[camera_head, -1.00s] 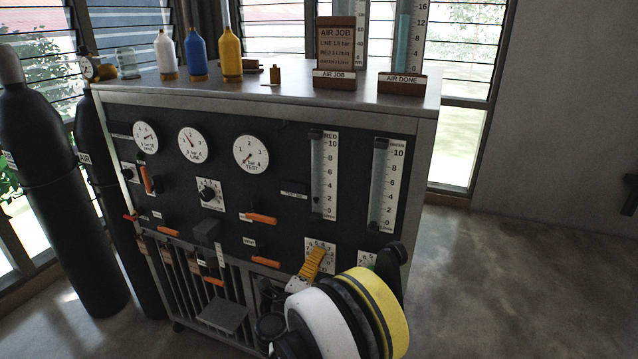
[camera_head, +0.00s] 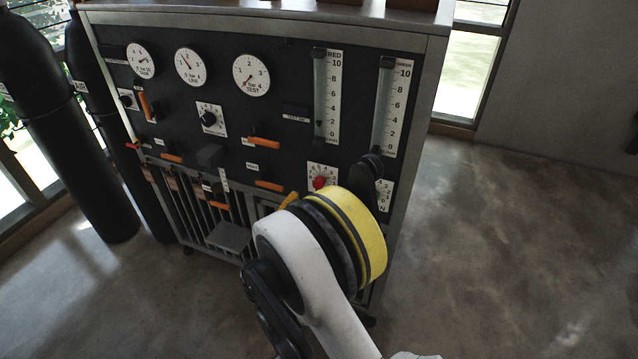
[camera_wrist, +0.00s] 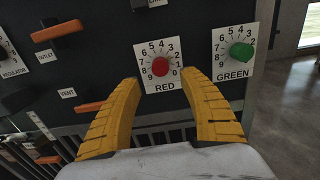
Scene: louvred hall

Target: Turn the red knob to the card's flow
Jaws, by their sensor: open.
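The red knob (camera_wrist: 160,67) sits on a white dial plate marked RED, numbered about 0 to 9, on the dark panel. It also shows in the head view (camera_head: 319,183), just above my arm. I cannot tell its exact setting. My gripper (camera_wrist: 159,73) is open. Its two yellow fingers point at the panel on either side of and below the knob, apparently not touching it. In the head view the gripper is mostly hidden behind my wrist. The RED flow tube (camera_head: 320,90) has its dark float low, near the bottom of the scale. The card's text is out of view now.
The green knob (camera_wrist: 241,51) is right of the red one. Orange levers (camera_wrist: 57,31) (camera_wrist: 94,106) lie to the left. Another black knob (camera_head: 208,118) and round gauges (camera_head: 190,67) are on the panel. Black cylinders (camera_head: 70,130) stand left. The floor (camera_head: 500,250) at right is clear.

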